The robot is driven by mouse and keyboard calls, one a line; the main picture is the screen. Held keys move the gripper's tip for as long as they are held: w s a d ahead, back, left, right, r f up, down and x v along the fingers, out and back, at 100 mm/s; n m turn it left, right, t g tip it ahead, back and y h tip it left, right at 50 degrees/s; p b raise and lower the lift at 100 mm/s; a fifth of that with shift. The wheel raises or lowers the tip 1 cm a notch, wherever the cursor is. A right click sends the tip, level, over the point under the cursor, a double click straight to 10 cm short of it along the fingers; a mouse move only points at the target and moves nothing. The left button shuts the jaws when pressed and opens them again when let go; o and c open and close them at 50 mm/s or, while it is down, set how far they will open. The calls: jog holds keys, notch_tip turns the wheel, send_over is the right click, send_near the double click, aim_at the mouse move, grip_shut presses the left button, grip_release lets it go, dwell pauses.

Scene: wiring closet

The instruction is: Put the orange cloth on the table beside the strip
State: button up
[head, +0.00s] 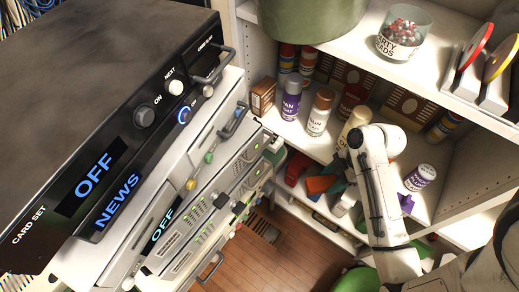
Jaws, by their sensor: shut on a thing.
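The orange cloth (321,184) shows as a small folded orange patch low in front of the shelf unit, left of my white arm. My gripper (338,186) is at its right side, partly hidden by my own arm, and appears shut on the cloth. The fingertips are too small and dark to make out clearly. I cannot make out the table or the strip in this view.
A black unit (100,110) with lit displays and knobs fills the left, above racked panels with protruding handles. Shelves (430,75) at right hold spray cans (320,112), a jar of beads (403,32) and a green container (310,15). Wooden floor (290,245) shows between.

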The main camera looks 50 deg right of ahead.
jog(key=shift+w+a+f+p, duration=0.4)
jog(key=shift+w+f+p, duration=0.1)
jog(key=shift+w, duration=2.4)
jog(key=shift+w+a+f+p, duration=0.45)
jog(key=shift+w+p, duration=0.1)
jog(key=shift+w, duration=2.3)
jog(key=shift+w+a+f+p, duration=0.35)
jog(key=shift+w+f+p, duration=0.15)
jog(key=shift+w, duration=2.4)
jog(key=shift+f, duration=0.25)
jog(key=shift+f, duration=0.15)
jog(key=o, duration=0.8)
jog(key=shift+o, duration=0.2)
jog(key=v, duration=1.1)
jog(key=s+a+m+g+h, duration=0.2)
jog(key=s+a+m+h, duration=0.1)
jog(key=s+a+m, duration=0.7)
jog(key=s+a, duration=0.1)
jog(key=a, duration=0.3)
jog(key=shift+s+a+r, duration=0.2)
jog(key=shift+a+r, duration=0.15)
jog(key=shift+a, duration=0.05)
